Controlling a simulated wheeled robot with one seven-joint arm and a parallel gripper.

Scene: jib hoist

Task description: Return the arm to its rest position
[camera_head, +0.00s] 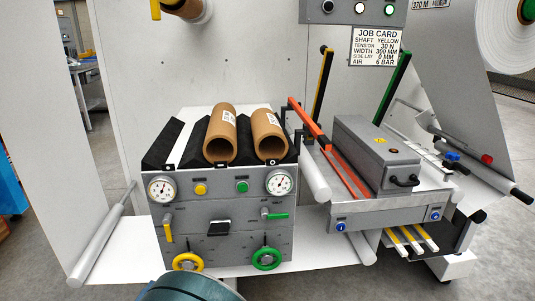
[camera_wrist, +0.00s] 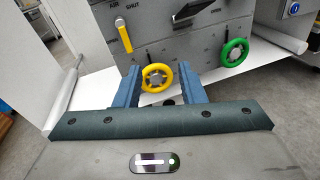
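My gripper (camera_wrist: 160,92) shows in the wrist view with its two blue fingers spread apart and nothing between them. Beyond the fingers is a yellow handwheel (camera_wrist: 157,78) on the grey machine front; I cannot tell the exact gap, but no finger is closed on it. A green handwheel (camera_wrist: 234,52) is to the right. In the head view, a dark teal rounded part of my arm (camera_head: 190,288) shows at the bottom, below the yellow handwheel (camera_head: 188,262). The fingers are not visible in the head view.
The grey machine panel (camera_head: 225,215) carries two gauges, levers and the green handwheel (camera_head: 266,258). Two brown cardboard cores (camera_head: 221,135) lie on black cradles above. A grey box (camera_head: 375,150) and an orange bar (camera_head: 305,117) are to the right. A white roller (camera_head: 100,245) is at left.

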